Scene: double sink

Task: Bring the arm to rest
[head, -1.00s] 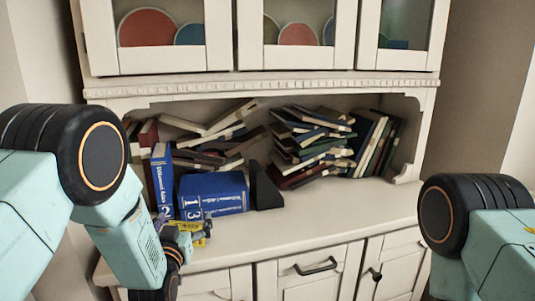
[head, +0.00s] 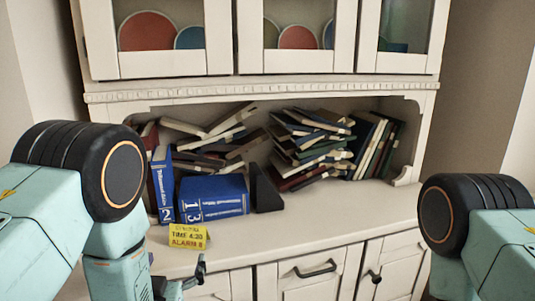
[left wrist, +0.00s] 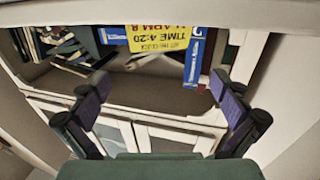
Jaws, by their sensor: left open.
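My left gripper (head: 190,282) is low in the head view, in front of the cabinet counter and partly cut off by the bottom edge. In the left wrist view the left gripper (left wrist: 163,98) is open, with two dark fingers wide apart and nothing between them. My left arm (head: 118,262) bends down from the left. My right arm (head: 490,235) shows at the right edge, but its gripper is out of view.
A white cabinet holds piled books (head: 310,145), blue volumes (head: 215,196) and a black bookend (head: 265,190). A yellow sign (head: 188,237) stands on the counter (head: 330,220); the wrist view shows this sign (left wrist: 160,38) upside down. The counter's right side is clear.

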